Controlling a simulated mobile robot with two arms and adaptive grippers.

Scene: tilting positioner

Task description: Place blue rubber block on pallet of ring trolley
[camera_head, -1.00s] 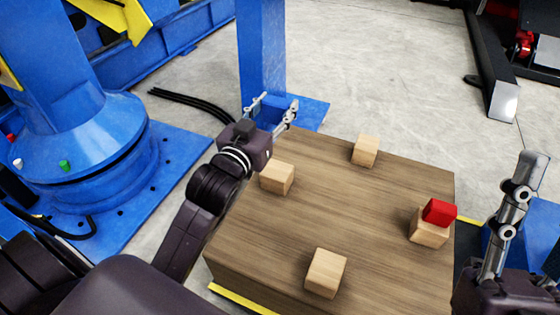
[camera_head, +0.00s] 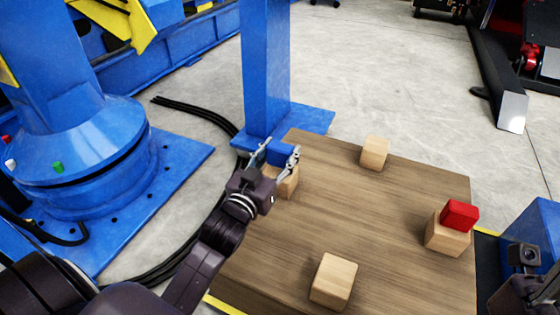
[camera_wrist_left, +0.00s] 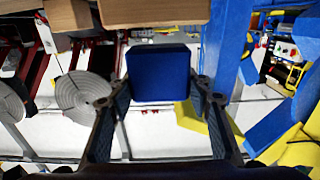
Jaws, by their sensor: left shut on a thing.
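A blue block (camera_wrist_left: 158,73) is held between the fingers of my left gripper in the left wrist view. A red block (camera_head: 460,214) rests on the right one (camera_head: 447,236). Part of my right gripper (camera_head: 522,285) shows at the lower right; its fingertips are not clear.
A blue post (camera_head: 265,70) on a base plate stands just behind the slab's far left corner. A large blue machine (camera_head: 75,140) is at left, with black cables (camera_head: 195,108) on the floor. The slab's middle is clear. Grey floor (camera_head: 390,70) lies open behind.

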